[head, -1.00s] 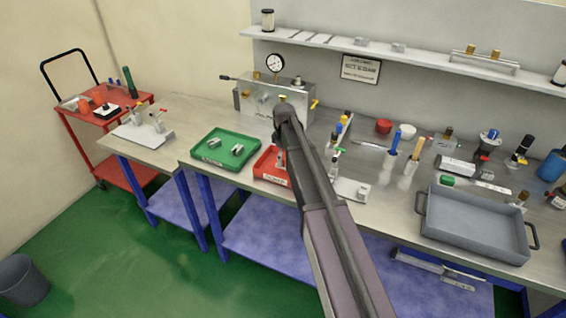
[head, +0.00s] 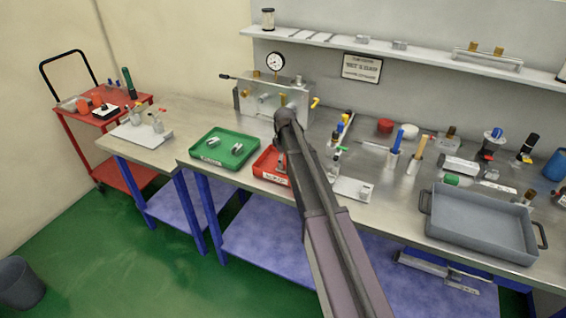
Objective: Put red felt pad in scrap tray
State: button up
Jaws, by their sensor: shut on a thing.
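My arm reaches across the bench, and its wrist hangs over the right side of a small red tray (head: 262,168) with a white label too small to read. My gripper (head: 280,154) is mostly hidden behind my own arm, low by that tray. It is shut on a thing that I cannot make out. I cannot pick out the red felt pad for certain. A round red thing (head: 384,126) lies at the back of the bench, right of my arm. A large grey tray (head: 484,240) with handles stands empty at the front right.
A green tray (head: 238,161) with small metal parts stands left of the red tray. A metal box with a gauge (head: 275,62) stands behind. Several upright tools and bottles crowd the bench right of my arm. A red cart (head: 84,128) stands at the far left.

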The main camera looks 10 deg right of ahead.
aim_at(284, 161)
jog(key=shift+f, duration=0.2)
jog(key=o, duration=0.9)
jog(key=shift+r, duration=0.15)
notch_tip(284, 161, up, 12)
jog(key=p, duration=1.2)
jog(key=shift+s, duration=0.1)
dwell(0.3)
jog(key=s+m, duration=0.3)
jog(key=s, duration=0.6)
jog(key=s+m, duration=0.4)
jog(key=s, duration=0.6)
jog(key=s+m, duration=0.3)
jog(key=s, duration=0.7)
jog(key=shift+s+a+m, duration=0.15)
jog(key=shift+a+m, duration=0.05)
jog(key=shift+m, duration=0.2)
